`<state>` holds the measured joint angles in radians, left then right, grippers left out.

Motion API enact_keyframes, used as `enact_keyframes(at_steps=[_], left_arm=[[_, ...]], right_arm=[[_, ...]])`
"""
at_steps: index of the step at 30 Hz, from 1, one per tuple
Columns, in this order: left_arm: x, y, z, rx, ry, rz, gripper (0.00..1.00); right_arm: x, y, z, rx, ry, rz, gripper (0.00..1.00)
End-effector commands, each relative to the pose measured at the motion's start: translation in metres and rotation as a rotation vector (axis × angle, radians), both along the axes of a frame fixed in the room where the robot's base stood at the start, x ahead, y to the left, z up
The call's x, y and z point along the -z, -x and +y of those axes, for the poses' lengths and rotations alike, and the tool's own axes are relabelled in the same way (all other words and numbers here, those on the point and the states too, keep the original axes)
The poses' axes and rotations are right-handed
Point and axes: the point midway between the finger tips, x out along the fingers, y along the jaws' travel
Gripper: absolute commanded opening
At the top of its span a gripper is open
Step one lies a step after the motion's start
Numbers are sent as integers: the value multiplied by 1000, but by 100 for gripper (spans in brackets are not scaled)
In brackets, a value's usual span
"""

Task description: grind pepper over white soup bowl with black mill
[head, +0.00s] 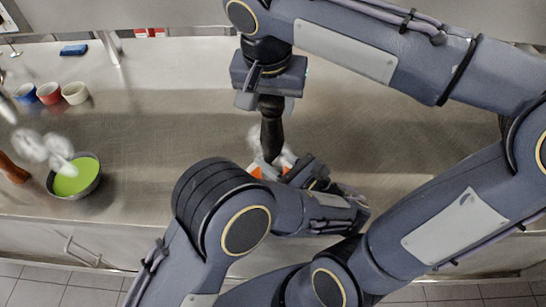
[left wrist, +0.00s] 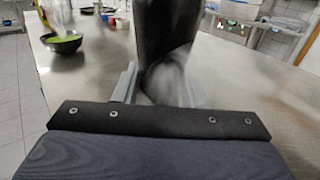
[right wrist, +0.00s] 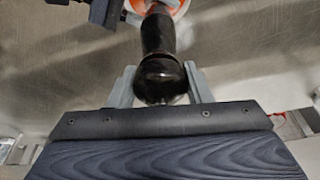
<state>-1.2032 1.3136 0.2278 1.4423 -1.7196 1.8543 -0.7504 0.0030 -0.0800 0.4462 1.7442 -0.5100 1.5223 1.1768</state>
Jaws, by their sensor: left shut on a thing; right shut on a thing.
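The black mill (head: 271,128) stands roughly upright between my two grippers in the head view. My right gripper (head: 268,92) is shut on its top from above; the right wrist view shows the round black cap (right wrist: 160,78) between the fingers. My left gripper (head: 285,170) is at the mill's lower part and shut on it; the left wrist view shows the dark body (left wrist: 165,35) and a blurred grey lower part between the fingers. The white soup bowl (head: 255,148) with orange soup lies below the mill, mostly hidden by the mill and left gripper.
A dark bowl of green soup (head: 78,178) stands at the left, with a blurred white thing (head: 45,148) over it and a brown item (head: 13,170) beside it. Blue, red and white cups (head: 75,93) and a blue sponge (head: 74,50) stand behind. The middle-left counter is clear.

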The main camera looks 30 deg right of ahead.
Motion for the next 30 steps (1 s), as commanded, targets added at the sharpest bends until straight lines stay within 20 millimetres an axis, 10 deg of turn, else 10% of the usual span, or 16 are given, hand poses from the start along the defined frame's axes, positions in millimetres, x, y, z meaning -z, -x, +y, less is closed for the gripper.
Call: enact_keyframes(at_steps=[8,30], left_arm=[[-1,0,0,0,1,0,1],[-1,0,0,0,1,-1,1]], right_arm=[[0,0,0,-2,0,0,73],[-43,-1,1,-5,-2,-2,73]])
